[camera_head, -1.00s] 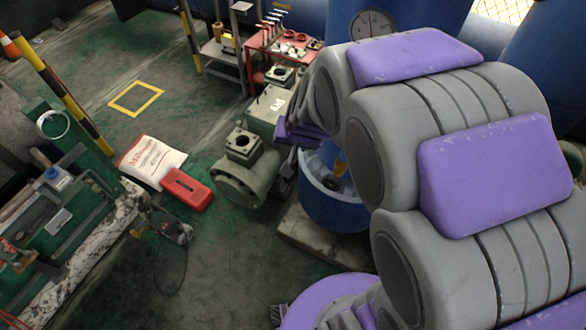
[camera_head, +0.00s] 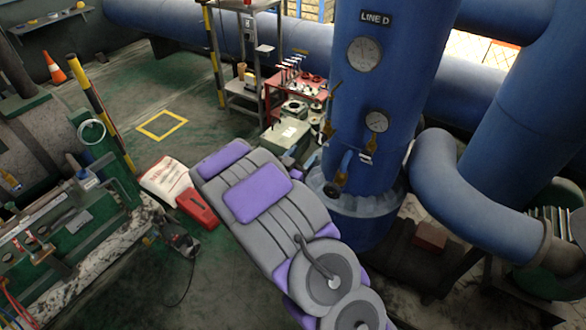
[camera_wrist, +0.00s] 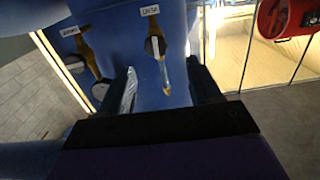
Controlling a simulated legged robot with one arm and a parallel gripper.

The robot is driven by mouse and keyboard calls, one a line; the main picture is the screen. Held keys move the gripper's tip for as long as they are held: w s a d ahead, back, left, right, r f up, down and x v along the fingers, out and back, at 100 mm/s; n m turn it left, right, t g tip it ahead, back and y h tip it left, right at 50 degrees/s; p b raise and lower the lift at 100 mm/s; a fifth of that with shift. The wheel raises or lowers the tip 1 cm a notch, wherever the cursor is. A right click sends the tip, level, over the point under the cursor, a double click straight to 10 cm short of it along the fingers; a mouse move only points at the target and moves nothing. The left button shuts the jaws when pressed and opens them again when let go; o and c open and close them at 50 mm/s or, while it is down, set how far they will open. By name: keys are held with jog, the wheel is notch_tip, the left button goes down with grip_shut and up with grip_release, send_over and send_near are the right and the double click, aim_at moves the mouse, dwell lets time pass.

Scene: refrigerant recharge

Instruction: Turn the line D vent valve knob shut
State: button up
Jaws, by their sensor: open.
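The blue LINE D column (camera_head: 385,75) stands right of centre in the head view, with its label and two round gauges. Small brass valve fittings sit low on its front, including a dark round knob (camera_head: 333,188). In the wrist view, a labelled brass valve with a dark knob (camera_wrist: 154,46) is on the blue surface; its label is too small to read surely. My gripper (camera_wrist: 163,72) is open and empty, its two dark fingers either side of the valve's lower part. Contact cannot be told. The head view does not clearly show my gripper.
A second labelled brass valve (camera_wrist: 87,55) is left of it in the wrist view. A red reel-like object (camera_wrist: 285,15) is at upper right. A large blue pipe (camera_head: 470,195) curves right of the column. A red cart (camera_head: 292,98) stands behind, left of the column.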

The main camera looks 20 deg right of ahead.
aim_at(320, 139)
jog(key=shift+h, duration=0.3)
jog(key=shift+x, duration=4.65)
jog(key=shift+s+d+f, duration=0.1)
jog(key=shift+s+d, duration=0.05)
jog(key=shift+s, duration=0.1)
jog(key=c, duration=1)
jog(key=shift+b, duration=0.4)
jog(key=shift+c, duration=0.2)
